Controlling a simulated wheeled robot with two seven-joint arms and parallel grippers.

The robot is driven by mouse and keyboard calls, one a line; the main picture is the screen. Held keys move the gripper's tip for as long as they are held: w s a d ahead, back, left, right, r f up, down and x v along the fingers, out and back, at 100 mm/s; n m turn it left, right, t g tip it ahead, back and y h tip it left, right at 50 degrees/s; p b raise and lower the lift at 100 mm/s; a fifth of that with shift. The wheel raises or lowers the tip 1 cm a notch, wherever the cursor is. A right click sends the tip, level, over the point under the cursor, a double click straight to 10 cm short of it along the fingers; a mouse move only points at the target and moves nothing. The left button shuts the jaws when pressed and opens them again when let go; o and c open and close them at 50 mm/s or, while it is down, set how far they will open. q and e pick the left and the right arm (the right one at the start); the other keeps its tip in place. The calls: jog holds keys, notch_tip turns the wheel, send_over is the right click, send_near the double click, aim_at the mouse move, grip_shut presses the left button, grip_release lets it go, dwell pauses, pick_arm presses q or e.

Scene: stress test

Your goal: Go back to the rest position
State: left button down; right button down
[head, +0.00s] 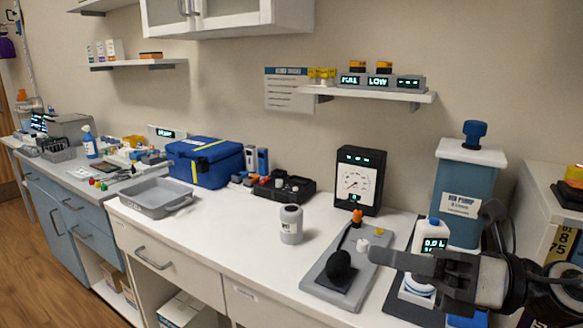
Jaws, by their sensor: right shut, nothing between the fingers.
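My right gripper (385,258) reaches in from the right edge, its dark fingers pointing left. It is shut and empty, over the right part of the white counter (250,240). It is in front of a white bottle with a lit display (433,236) and partly hides it. A grey board (318,272) with a black round knob lies just left of and below the fingers. My left gripper is not in view.
A blue pump unit (468,190) stands behind the gripper, and a black gauge box (358,180) stands near the wall. A grey canister (291,224), grey tray (150,198) and blue case (205,162) are farther left. The counter's front left of the board is clear.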

jog(key=w+d+f+m+t+h, duration=0.15)
jog(key=f+m+t+h, duration=0.45)
jog(key=f+m, duration=0.7)
jog(key=d+f+m+t+h, duration=0.2)
jog(key=f+m+t+h, duration=0.4)
jog(key=m, duration=1.2)
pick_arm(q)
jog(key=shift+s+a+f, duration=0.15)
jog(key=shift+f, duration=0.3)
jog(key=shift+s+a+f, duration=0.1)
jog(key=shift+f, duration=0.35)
pick_arm(e)
jog(key=s+f+m+g+h, duration=0.1)
jog(key=s+f+m+g, duration=0.2)
jog(key=s+f+m, duration=0.2)
jog(key=s+a+f+m+g+h, duration=0.1)
jog(key=s+f+m+g+h, duration=0.1)
jog(key=s+f+m+g, duration=0.2)
jog(key=s+f+m, duration=0.1)
jog(key=s+f, duration=0.2)
jog(key=f, duration=0.5)
jog(key=shift+a+m, duration=0.2)
jog(key=shift+m, duration=0.1)
